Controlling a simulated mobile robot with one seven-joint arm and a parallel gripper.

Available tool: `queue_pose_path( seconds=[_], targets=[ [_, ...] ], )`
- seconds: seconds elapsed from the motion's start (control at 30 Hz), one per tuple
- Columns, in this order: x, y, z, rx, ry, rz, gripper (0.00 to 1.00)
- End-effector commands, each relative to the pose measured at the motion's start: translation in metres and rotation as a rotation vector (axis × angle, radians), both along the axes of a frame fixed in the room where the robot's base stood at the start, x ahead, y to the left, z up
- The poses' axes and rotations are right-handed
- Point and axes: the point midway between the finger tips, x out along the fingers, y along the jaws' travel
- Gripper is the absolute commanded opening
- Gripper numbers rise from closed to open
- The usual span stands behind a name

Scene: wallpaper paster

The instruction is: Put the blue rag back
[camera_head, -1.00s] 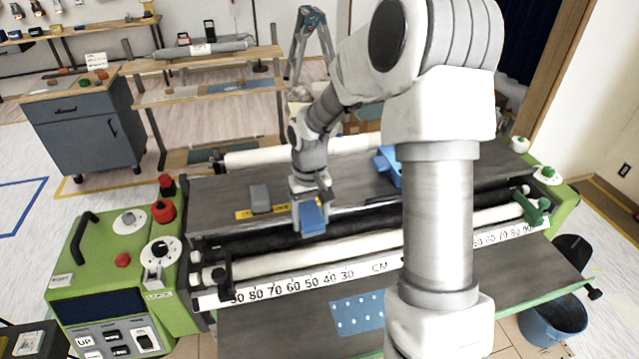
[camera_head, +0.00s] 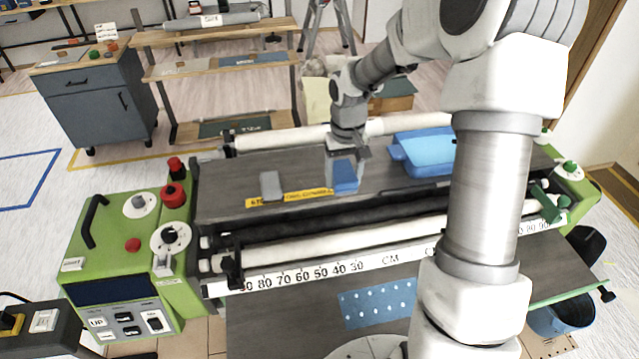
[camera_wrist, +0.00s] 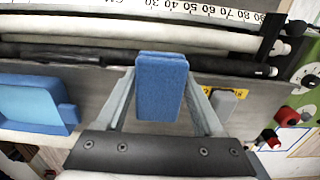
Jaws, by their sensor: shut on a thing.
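The blue rag (camera_head: 345,178), a thick folded block with a cloth-like surface, is between the fingers of my gripper (camera_head: 345,165). My gripper is shut on it and points down over the machine's dark top deck (camera_head: 230,190). In the wrist view the rag (camera_wrist: 161,88) sits upright between both fingers and sticks out past them. I cannot tell whether it touches the deck. A blue tray (camera_head: 428,152) lies on the deck to the right of the rag, partly hidden by my arm. It also shows at the left of the wrist view (camera_wrist: 35,103).
A grey block (camera_head: 271,185) sits left of the rag by a yellow label (camera_head: 290,197). Rollers (camera_head: 330,232) and a white ruler strip (camera_head: 300,277) run along the front. A blue dotted sheet (camera_head: 377,303) lies on the front shelf. Green control box (camera_head: 110,230) stands left.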

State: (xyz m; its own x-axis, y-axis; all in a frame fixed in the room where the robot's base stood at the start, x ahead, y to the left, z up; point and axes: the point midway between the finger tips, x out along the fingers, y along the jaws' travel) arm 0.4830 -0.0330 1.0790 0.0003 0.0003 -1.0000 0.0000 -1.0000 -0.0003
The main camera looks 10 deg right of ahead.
Motion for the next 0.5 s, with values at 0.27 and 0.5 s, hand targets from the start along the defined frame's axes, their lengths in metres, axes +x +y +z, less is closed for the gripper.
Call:
queue_pose_path(
  seconds=[0.27, 0.5],
  targets=[
    [0.029, 0.010, -0.018, 0.002, 0.002, 0.002, 0.11],
    [0.067, 0.021, -0.041, 0.001, 0.002, 0.002, 0.11]
  ],
)
